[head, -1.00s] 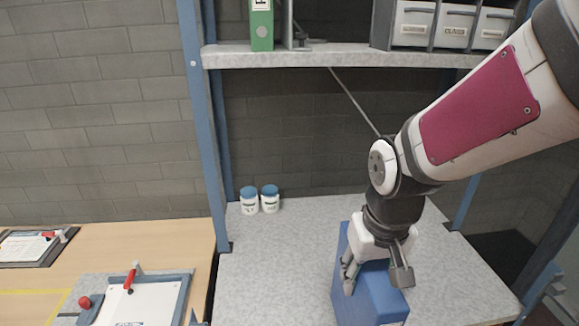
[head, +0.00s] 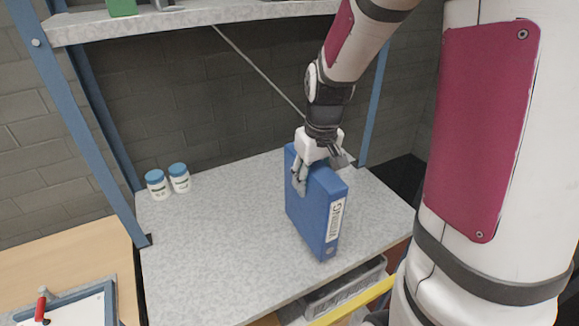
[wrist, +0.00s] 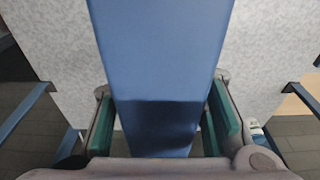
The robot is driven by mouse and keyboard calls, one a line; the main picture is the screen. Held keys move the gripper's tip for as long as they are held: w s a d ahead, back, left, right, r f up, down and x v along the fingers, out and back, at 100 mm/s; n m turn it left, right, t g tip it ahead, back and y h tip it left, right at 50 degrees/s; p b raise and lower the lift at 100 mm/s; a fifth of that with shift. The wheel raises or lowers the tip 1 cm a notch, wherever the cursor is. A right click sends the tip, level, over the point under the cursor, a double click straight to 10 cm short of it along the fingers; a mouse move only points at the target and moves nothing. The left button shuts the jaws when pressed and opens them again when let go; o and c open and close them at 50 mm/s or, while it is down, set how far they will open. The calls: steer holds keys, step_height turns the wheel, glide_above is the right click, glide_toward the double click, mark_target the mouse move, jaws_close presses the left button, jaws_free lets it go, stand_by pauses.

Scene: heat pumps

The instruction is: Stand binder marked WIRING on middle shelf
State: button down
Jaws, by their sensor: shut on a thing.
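The blue binder (head: 308,210) stands upright in the head view, with its spine label reading WIRING facing toward the front right. My gripper (head: 320,174) is shut on its top part from above, one finger on each side. The binder is over or on the grey speckled middle shelf (head: 215,245), near its front right part; I cannot tell whether its bottom touches. In the wrist view the binder (wrist: 160,55) runs between the green pads of my gripper (wrist: 162,118).
Two white jars with blue lids (head: 168,181) stand at the shelf's back left. An upper shelf (head: 190,18) with a green binder (head: 121,7) is above. A grey bin (head: 345,290) sits below the front edge. The shelf's left and middle are clear.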

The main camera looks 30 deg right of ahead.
steer(key=shift+w+d+f+p, duration=0.15)
steer(key=shift+d+f, duration=0.1)
steer(key=shift+f, duration=0.35)
steer(key=shift+w+d+f+p, duration=0.1)
steer(key=shift+d+f, duration=0.15)
steer(key=shift+f, duration=0.35)
steer(key=shift+w+d+f+p, duration=0.15)
steer(key=shift+d+f, duration=0.1)
steer(key=shift+f, duration=0.45)
steer(key=c, duration=1)
jaws_free()
steer(key=shift+o, duration=0.2)
